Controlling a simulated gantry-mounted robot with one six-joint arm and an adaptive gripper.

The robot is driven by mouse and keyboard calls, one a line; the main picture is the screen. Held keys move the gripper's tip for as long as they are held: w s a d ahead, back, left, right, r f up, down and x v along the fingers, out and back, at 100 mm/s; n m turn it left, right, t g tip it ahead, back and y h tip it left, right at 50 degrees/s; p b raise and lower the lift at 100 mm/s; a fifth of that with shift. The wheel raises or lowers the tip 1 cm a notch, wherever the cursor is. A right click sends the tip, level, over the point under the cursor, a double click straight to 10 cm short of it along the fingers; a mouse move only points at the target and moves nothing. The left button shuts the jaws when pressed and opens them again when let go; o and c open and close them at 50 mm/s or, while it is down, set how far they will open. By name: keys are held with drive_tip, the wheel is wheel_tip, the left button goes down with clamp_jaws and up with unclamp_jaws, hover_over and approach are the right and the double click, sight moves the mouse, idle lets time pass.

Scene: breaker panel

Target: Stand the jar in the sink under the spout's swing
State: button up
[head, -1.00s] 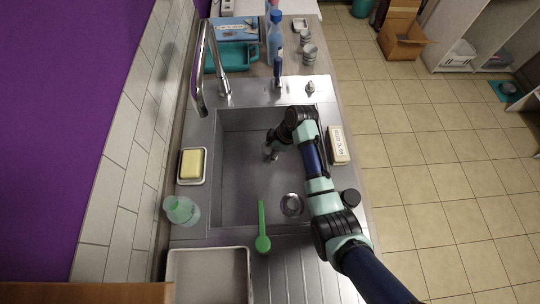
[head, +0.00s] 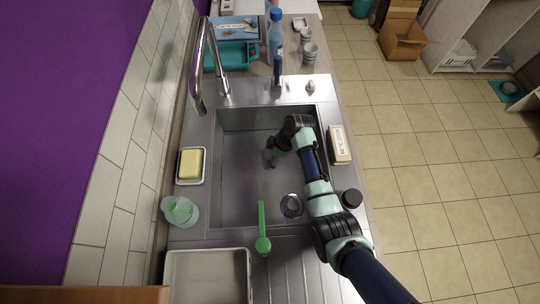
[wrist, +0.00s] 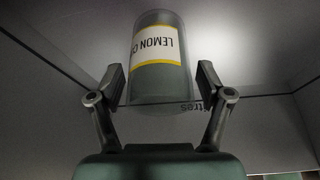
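The jar (wrist: 157,62) is clear, with a white and yellow "LEMON C…" label and dark contents. In the head view the jar (head: 270,158) is small and partly hidden below my gripper (head: 275,145), inside the sink (head: 237,190). I cannot tell whether its base touches the sink floor. The chrome spout (head: 203,62) arches at the sink's back left, its end left of the basin.
A green brush (head: 262,243) lies over the near rim. A cream block (head: 340,145) is on the right rim. The basin's left part is clear.

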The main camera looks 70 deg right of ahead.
drive_tip(key=shift+s+r, duration=0.1)
drive_tip(key=shift+r, duration=0.4)
drive_tip(key=p+v, duration=0.2)
drive_tip(key=v, duration=0.9)
drive_tip(key=shift+p, duration=0.3)
drive_tip(key=shift+r, duration=0.15)
drive_tip(key=w+a+r+t+h+p, duration=0.1)
drive_tip(key=w+a+r+h+p, duration=0.1)
drive_tip(key=w+a+r, duration=0.7)
drive_tip(key=w+a+r+m+t, duration=0.1)
drive_tip(key=a+r, duration=0.3)
drive_tip(key=a, duration=0.6)
drive_tip(key=w+a+r+m+t+b, duration=0.1)
drive_tip(key=a+r+t, duration=0.3)
drive_tip(key=a, duration=0.7)
drive_tip(key=w+a+r+m+t+b, duration=0.1)
drive_tip(key=a+r, duration=0.4)
drive_tip(key=a, duration=0.5)
drive_tip(key=shift+w+a+t+y, duration=0.4)
drive_tip(key=shift+w+t, duration=0.3)
drive_tip(key=shift+t, duration=0.1)
